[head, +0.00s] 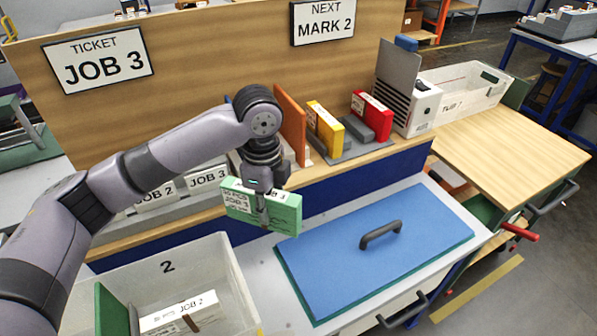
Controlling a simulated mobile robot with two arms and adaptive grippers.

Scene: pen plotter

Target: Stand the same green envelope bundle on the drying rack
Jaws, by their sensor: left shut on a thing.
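My left gripper (264,207) is shut on the green envelope bundle (282,210), which has a white label partly covered by the fingers. It holds the bundle in the air in front of the shelf, left of the blue lid. What seems to be the drying rack (362,151) is the grey slotted piece on the shelf, where a yellow bundle (325,130) and a red bundle (372,117) stand upright. An orange-brown panel (291,126) stands left of the yellow bundle. My arm hides part of the shelf beside it. My right gripper does not show.
A blue lid with a dark handle (381,234) lies on the bench at the right. A white bin marked 2 (207,262) stands at the lower left. Job-labelled holders (208,179) are behind my arm. A white bin (462,92) and a bare wooden table (515,150) are at right.

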